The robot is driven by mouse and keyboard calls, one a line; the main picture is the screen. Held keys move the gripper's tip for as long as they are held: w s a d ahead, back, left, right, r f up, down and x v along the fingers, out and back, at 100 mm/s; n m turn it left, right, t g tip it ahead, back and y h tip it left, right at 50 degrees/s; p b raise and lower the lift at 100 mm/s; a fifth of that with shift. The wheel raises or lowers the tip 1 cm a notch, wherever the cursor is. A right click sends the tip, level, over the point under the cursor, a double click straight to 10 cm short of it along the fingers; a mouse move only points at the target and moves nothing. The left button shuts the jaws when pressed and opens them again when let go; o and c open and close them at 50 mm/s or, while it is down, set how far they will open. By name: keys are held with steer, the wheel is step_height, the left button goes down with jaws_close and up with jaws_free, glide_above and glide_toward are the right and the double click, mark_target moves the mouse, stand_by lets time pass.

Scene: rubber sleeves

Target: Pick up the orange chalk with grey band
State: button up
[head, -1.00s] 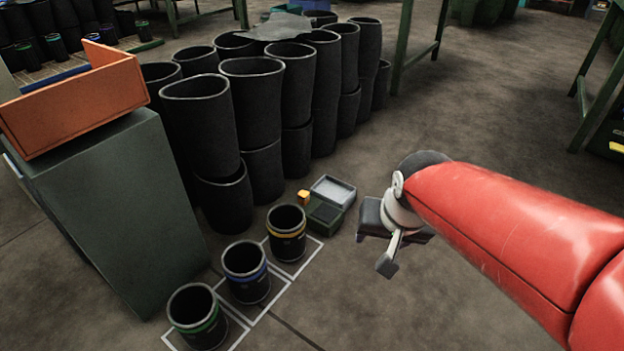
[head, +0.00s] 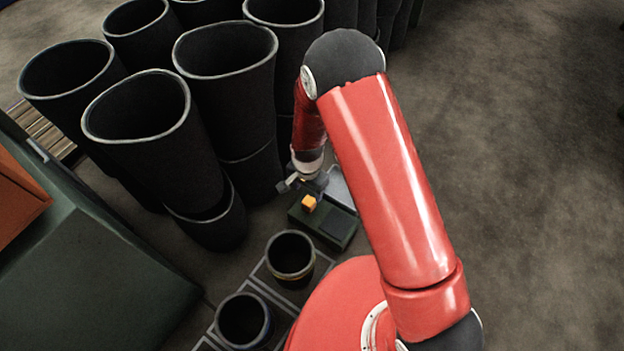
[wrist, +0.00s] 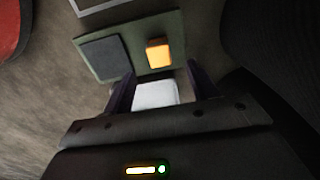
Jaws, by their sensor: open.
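The orange chalk (head: 309,203) shows as a small orange block at the dark green box (head: 334,234) in the head view. In the wrist view the orange chalk (wrist: 158,53) lies over the right part of the green box (wrist: 112,37), beside a dark grey pad (wrist: 104,58). I cannot make out its grey band. My gripper (head: 302,182) is just behind the chalk in the head view. In the wrist view my gripper (wrist: 161,70) is open, its fingertips apart and just short of the chalk. A pale block (wrist: 155,95) shows between the fingers; I cannot tell if it touches them.
Tall black rubber sleeves (head: 225,90) stand close on the left. Two shorter sleeves, one with a yellow band (head: 290,258) and one with a blue band (head: 243,320), stand in front. A green cabinet (head: 90,280) is at lower left. The floor on the right is clear.

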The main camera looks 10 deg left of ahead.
mark_target(309, 201)
step_height(309, 201, down, 8)
steer(key=shift+d+b, duration=0.1)
steer(key=shift+b, duration=0.6)
steer(key=c, duration=1.1)
steer(key=shift+r, duration=0.2)
step_height(309, 201, up, 20)
steer(key=p, duration=0.3)
steer(key=shift+f, duration=0.15)
